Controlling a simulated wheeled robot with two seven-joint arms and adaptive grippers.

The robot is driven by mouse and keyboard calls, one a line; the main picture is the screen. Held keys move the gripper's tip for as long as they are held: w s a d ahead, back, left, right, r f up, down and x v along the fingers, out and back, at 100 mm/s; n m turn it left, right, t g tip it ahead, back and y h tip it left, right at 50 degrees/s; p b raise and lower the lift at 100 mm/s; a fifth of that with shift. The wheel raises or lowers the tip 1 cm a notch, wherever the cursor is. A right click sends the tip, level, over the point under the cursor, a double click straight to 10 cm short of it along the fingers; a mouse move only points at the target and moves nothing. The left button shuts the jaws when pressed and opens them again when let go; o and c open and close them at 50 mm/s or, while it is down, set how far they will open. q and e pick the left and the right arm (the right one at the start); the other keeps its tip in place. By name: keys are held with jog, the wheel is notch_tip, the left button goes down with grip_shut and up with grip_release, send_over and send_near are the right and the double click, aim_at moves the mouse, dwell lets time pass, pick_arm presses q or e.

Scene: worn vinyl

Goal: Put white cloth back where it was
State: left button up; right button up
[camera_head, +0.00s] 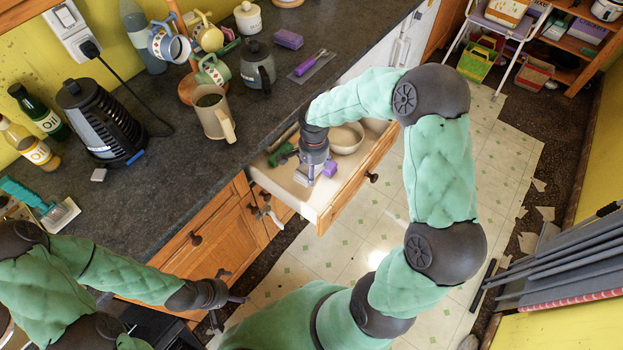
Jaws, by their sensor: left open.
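I cannot make out a white cloth for sure; a small pale patch shows by my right gripper in the open drawer (347,197), too hidden to name. My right gripper (311,172) points down into this drawer, and its fingertips are too hidden to tell open from shut. Beside it in the drawer are a purple block (330,168), a green item (283,154) and a white bowl (346,138). My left gripper (226,310) is open and empty, low in front of the wooden cabinet doors (205,250).
The dark counter (185,185) holds a beige mug (212,117), a black kettle (100,121), oil bottles (38,112), a mug rack and a purple-handled utensil (308,63). The tiled floor (335,252) is partly open. Grey folded items (560,265) lean at the right.

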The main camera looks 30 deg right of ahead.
aim_at(313, 190)
jog(key=shift+f, duration=0.5)
notch_tip(313, 190, down, 10)
jog(key=b, duration=0.3)
jog(key=shift+r, duration=0.25)
jog(key=shift+r, duration=0.1)
jog(key=shift+f, duration=0.25)
jog(key=o, duration=1)
jog(key=shift+r, duration=0.1)
